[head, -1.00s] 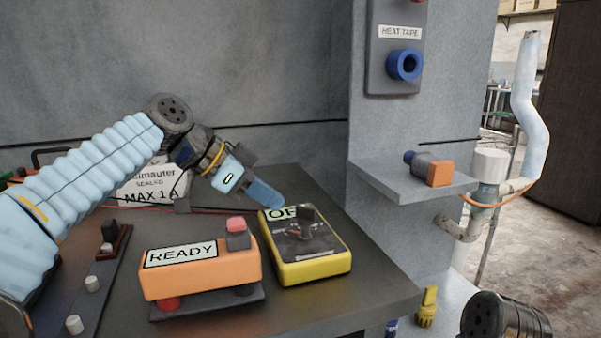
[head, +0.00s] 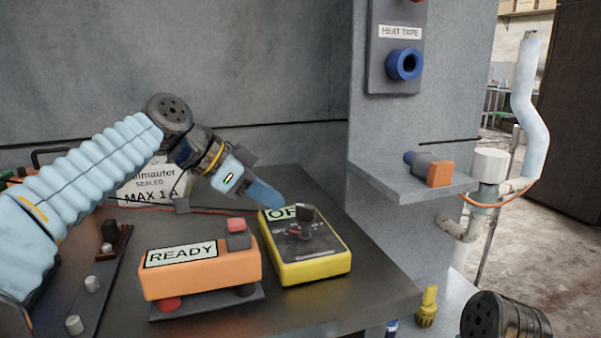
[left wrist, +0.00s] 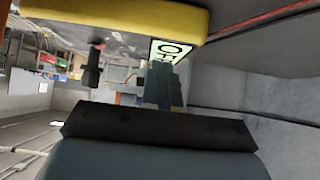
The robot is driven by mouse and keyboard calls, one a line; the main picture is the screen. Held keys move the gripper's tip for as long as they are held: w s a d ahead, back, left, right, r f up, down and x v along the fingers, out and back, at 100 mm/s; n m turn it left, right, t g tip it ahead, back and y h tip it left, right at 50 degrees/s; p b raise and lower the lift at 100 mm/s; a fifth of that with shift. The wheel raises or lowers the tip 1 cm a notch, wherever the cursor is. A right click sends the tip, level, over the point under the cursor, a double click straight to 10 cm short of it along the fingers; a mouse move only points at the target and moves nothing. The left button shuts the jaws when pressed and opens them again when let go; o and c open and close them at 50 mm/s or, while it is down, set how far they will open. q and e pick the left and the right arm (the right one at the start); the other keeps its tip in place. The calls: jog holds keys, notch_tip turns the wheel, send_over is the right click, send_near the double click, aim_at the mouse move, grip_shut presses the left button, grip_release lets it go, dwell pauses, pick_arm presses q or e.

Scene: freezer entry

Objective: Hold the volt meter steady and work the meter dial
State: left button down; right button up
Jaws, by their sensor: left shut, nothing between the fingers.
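The volt meter (head: 309,267) is a yellow box with a dark face, lying on the bench. Its label at the far left corner is partly covered, showing "OF". The meter dial (head: 306,214) is a dark knob standing up from the face. My left gripper (head: 268,194) is shut and empty at the meter's far left corner, beside the label. I cannot tell whether it touches the meter. In the left wrist view, the fingers (left wrist: 163,90) show just below the meter's label, with the yellow rim (left wrist: 120,18) above. My right gripper is not in view.
An orange box reading "READY" (head: 200,273) with a red button stands left of the meter. A panel with white knobs (head: 92,284) lies farther left. A grey shelf (head: 400,181) holds an orange and grey item at right. The bench in front of the meter is clear.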

pick_arm(q)
jog(key=shift+f+b, duration=0.55)
jog(key=shift+f, duration=0.15)
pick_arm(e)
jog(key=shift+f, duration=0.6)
pick_arm(q)
jog(key=shift+f, duration=0.2)
dwell(0.3)
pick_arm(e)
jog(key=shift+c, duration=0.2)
